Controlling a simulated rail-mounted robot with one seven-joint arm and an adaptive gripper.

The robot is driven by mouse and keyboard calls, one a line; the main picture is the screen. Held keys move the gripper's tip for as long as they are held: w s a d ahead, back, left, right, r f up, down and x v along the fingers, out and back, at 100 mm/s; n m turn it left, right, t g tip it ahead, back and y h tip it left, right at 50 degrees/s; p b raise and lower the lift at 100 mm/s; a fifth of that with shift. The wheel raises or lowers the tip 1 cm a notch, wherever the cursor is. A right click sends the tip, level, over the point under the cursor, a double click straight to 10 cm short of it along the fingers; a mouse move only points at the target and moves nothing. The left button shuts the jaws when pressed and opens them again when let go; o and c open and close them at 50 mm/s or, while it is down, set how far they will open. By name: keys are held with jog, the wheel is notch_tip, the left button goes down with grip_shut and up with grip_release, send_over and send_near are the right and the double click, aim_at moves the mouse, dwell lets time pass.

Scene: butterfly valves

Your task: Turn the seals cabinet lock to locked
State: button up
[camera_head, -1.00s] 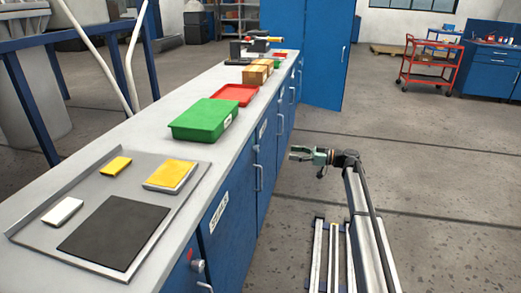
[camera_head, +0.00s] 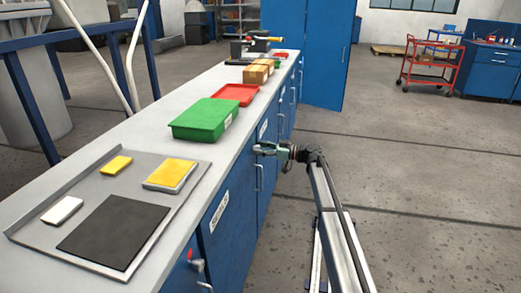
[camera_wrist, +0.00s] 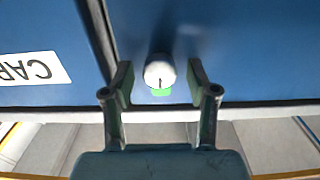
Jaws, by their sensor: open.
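My gripper (camera_head: 265,148) is open at the front of the blue cabinet row, below the counter edge. In the wrist view its two fingers (camera_wrist: 160,88) stand apart on either side of a pale round lock knob (camera_wrist: 159,73). Contact with the knob is not visible. A green patch (camera_wrist: 161,92) shows beside the knob, and a dark line marks its face. A white label (camera_wrist: 32,69) on the neighbouring panel reads "CAR", upside down and cut off. Another lock knob (camera_head: 197,265) with a red mark sits on a nearer cabinet front. I cannot tell which lock is the seals one.
The counter (camera_head: 145,142) holds a green bin (camera_head: 204,119), a red tray (camera_head: 236,94) and a grey tray (camera_head: 37,226) with several items. Door handles (camera_head: 260,177) stick out from the cabinets. Open floor (camera_head: 430,190) lies to the right.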

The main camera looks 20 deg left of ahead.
grip_shut()
jog(key=shift+m, duration=0.4)
jog(key=m, duration=0.3)
jog(key=shift+w+a+m, duration=0.1)
jog(key=shift+m, duration=0.2)
jog(key=m+p, duration=0.1)
jog(key=m, duration=0.3)
jog(key=shift+m, duration=0.3)
jog(key=m+p, duration=0.2)
jog(key=m, duration=0.2)
jog(key=shift+p, duration=0.3)
jog(key=m+p, duration=0.2)
jog(key=m, duration=0.2)
jog(key=shift+w+f+m, duration=0.1)
jog(key=shift+m, duration=0.3)
jog(key=shift+f, duration=0.1)
